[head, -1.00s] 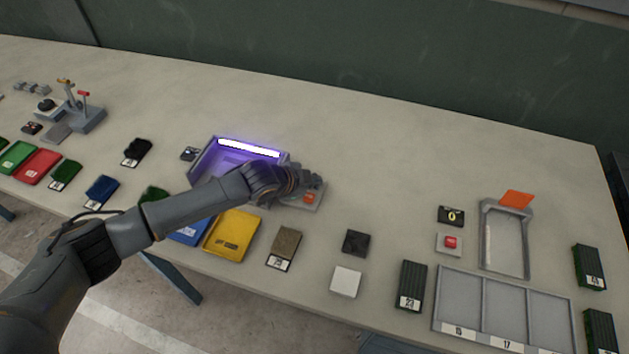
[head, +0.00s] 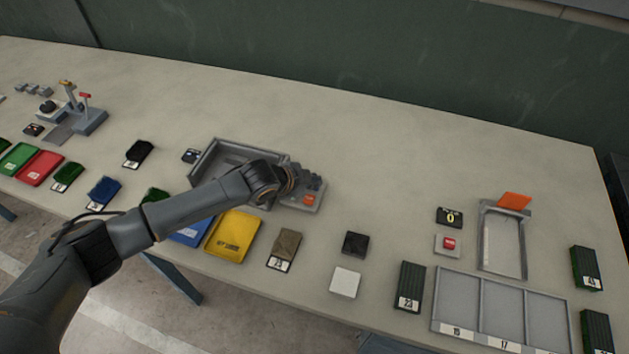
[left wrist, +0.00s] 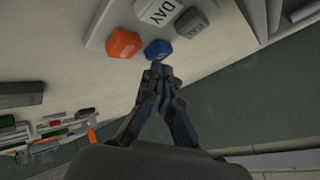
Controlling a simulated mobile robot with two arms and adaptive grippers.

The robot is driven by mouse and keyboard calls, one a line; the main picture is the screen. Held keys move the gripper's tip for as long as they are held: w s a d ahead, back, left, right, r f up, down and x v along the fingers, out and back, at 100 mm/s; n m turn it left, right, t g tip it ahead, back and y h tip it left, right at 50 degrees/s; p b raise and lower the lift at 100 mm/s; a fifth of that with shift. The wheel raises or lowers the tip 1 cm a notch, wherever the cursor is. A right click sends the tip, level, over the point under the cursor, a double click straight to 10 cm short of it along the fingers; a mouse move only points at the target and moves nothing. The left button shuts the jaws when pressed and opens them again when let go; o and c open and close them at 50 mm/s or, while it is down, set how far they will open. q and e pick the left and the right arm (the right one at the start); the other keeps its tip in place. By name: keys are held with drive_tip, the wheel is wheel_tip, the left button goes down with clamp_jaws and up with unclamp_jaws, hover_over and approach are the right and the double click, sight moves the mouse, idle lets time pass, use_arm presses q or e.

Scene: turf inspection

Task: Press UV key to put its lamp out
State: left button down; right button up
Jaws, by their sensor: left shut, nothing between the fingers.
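The lamp box (head: 208,150) is a grey tray whose light strip is dark, with no purple glow. The key panel (head: 316,207) sits at its right end. The blue key's marking is too small to read. My left gripper (head: 313,182) is shut and empty over the panel. In the left wrist view its fingertips (left wrist: 157,72) are right at the blue key; I cannot tell whether they touch.
A yellow tray (head: 232,235) and a brown turf sample (head: 285,243) lie in front of my left arm. A red button (head: 449,244), a counter reading 0 (head: 449,217) and a three-part tray (head: 484,300) are to the right. The table behind the box is clear.

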use_arm(q)
drive_tip(key=shift+r, duration=0.1)
wheel_tip(320, 180, up, 6)
drive_tip(key=p, duration=0.5)
drive_tip(key=shift+p, duration=0.35)
